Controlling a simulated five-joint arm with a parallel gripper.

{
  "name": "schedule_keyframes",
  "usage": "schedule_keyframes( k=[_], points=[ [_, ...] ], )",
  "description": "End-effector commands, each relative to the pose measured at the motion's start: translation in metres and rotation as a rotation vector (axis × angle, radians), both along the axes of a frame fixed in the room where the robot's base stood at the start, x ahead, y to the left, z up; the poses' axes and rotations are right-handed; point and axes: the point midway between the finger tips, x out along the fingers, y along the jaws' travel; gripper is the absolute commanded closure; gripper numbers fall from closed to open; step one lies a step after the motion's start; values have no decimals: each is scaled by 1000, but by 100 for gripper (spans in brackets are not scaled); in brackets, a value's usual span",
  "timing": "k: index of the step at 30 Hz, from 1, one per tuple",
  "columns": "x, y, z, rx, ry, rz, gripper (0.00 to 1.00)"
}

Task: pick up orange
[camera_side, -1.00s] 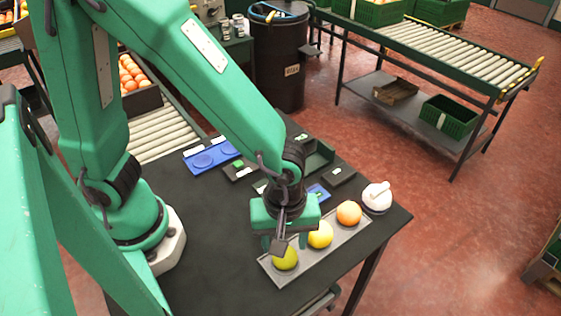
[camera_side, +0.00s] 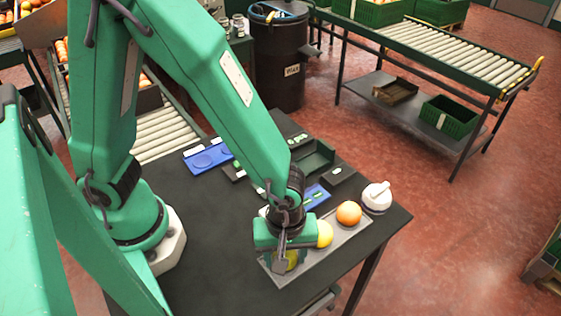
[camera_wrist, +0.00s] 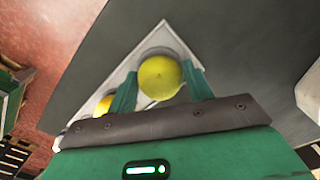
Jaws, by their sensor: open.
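A grey tray (camera_side: 336,244) on the dark table holds three round fruits in a row. The orange (camera_side: 348,213) sits at the far end, clear of my gripper. A yellow fruit (camera_side: 325,234) sits in the middle, partly hidden by my gripper; it also shows at the left in the wrist view (camera_wrist: 104,105). A yellow-green fruit (camera_side: 291,260) sits at the near end, mostly hidden in the side view. My gripper (camera_side: 282,262) is open and low over this near fruit. In the wrist view the yellow-green fruit (camera_wrist: 160,77) lies between the two green fingers; contact is unclear.
A white rounded device (camera_side: 377,197) stands at the tray's far end. A dark green open box (camera_side: 314,160) and a blue holder (camera_side: 207,158) lie at the table's back. The table's front edge is close to the tray. A roller conveyor (camera_side: 440,52) stands apart behind.

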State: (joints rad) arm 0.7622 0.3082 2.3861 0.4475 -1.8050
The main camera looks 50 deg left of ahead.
Motion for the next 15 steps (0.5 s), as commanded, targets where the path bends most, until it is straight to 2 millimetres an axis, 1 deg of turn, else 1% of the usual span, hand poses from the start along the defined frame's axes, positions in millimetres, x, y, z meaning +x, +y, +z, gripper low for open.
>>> schedule_keyframes(
  k=[9,10,11,12,14,15],
  points=[
    [0,0,0,0,0,0,49],
    [0,0,0,0,0,0,51],
    [0,0,0,0,0,0,57],
    [0,0,0,0,0,0,65],
    [0,0,0,0,0,0,77],
    [0,0,0,0,0,0,77]
  ],
)
